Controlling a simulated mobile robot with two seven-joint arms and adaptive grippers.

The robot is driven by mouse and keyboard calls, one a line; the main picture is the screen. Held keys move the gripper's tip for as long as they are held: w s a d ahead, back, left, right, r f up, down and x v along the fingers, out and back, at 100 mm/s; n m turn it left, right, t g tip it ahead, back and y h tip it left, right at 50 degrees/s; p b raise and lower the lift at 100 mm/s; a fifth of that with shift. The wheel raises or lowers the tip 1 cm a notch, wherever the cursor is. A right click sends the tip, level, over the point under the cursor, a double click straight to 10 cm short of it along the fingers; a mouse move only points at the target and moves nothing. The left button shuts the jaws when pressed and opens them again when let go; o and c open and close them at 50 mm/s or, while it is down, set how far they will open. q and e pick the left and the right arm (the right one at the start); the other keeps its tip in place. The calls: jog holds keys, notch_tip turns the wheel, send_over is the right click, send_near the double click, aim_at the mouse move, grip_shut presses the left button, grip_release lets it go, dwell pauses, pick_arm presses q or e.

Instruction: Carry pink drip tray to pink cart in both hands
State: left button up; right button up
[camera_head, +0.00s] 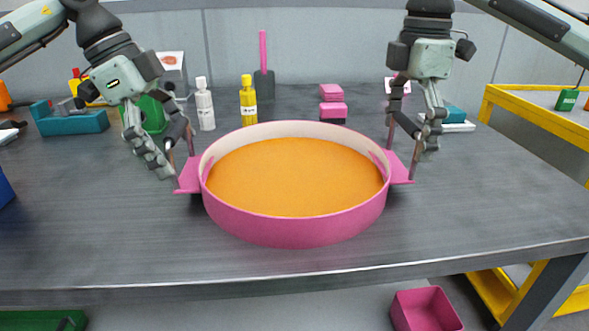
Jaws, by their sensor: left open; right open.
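The pink drip tray (295,230) is a wide round pan lying level on the grey table, filled with an orange surface. It has a flat pink handle on its left and right sides. My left gripper (178,165) is open at the left handle, with its fingers pointing down around it. My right gripper (402,163) is open at the right handle, fingers also pointing down around it. I cannot tell whether the fingers touch the handles. No pink cart shows in this view.
Bottles, pink blocks (332,100) and a teal box (72,122) stand along the back of the grey table (480,210). A yellow-railed cart (530,110) stands at the right. A pink bin (427,310) is below the front edge. The table's right side is clear.

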pick_arm(q)
jog(key=shift+d+f, duration=0.15)
jog(key=shift+f, duration=0.25)
pick_arm(e)
jog(key=shift+f, duration=0.45)
pick_arm(q)
jog(key=c, duration=1.5)
pick_arm(e)
jog(key=c, duration=1.5)
pick_arm(q)
jog(key=shift+r, duration=0.15)
jog(key=shift+c, duration=0.2)
pick_arm(e)
jog(key=shift+r, duration=0.1)
jog(key=shift+c, duration=0.2)
